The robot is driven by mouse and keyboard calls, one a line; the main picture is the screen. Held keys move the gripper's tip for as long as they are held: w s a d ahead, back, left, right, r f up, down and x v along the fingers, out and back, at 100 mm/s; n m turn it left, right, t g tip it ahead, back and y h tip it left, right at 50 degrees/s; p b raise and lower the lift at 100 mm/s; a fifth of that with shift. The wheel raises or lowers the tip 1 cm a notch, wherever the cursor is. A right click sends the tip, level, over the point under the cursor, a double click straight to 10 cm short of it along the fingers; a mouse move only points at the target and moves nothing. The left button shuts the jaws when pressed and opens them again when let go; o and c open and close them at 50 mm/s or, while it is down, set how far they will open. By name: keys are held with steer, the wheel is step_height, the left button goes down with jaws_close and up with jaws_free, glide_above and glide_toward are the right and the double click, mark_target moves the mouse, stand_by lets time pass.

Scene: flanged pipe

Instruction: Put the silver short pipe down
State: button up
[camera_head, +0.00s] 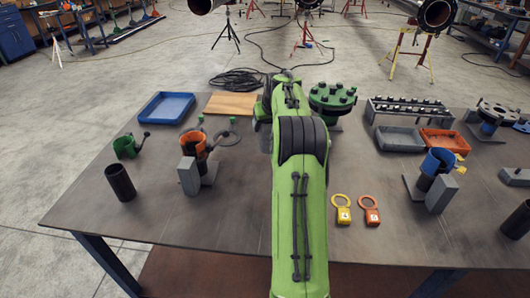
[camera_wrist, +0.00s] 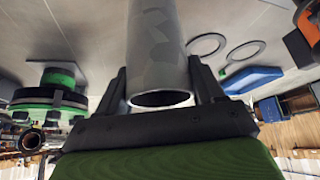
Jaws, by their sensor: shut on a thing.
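The silver short pipe (camera_wrist: 155,45) shows in the wrist view as a grey tube with an open round end facing the camera. My gripper (camera_wrist: 159,85) is shut on it, one dark finger on each side. The pipe's far end runs out of the top of the wrist view, so I cannot tell whether it touches the table. In the head view my green arm hides the pipe and my gripper. The table (camera_head: 228,210) has bare surface left of the arm.
A green bolted flange (camera_head: 332,97) stands right of my arm. A blue tray (camera_head: 167,107), a wooden board (camera_head: 232,104), an orange clamp on a stand (camera_head: 193,145) and a black pipe (camera_head: 120,182) are to the left. Yellow (camera_head: 343,213) and orange (camera_head: 370,214) tags lie right.

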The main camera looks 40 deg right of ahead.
mark_target(267, 141)
step_height(267, 141, down, 7)
steer(key=shift+f+b, duration=0.1)
steer(key=shift+b, duration=0.95)
steer(key=shift+w, duration=0.1)
steer(key=o, duration=1.3)
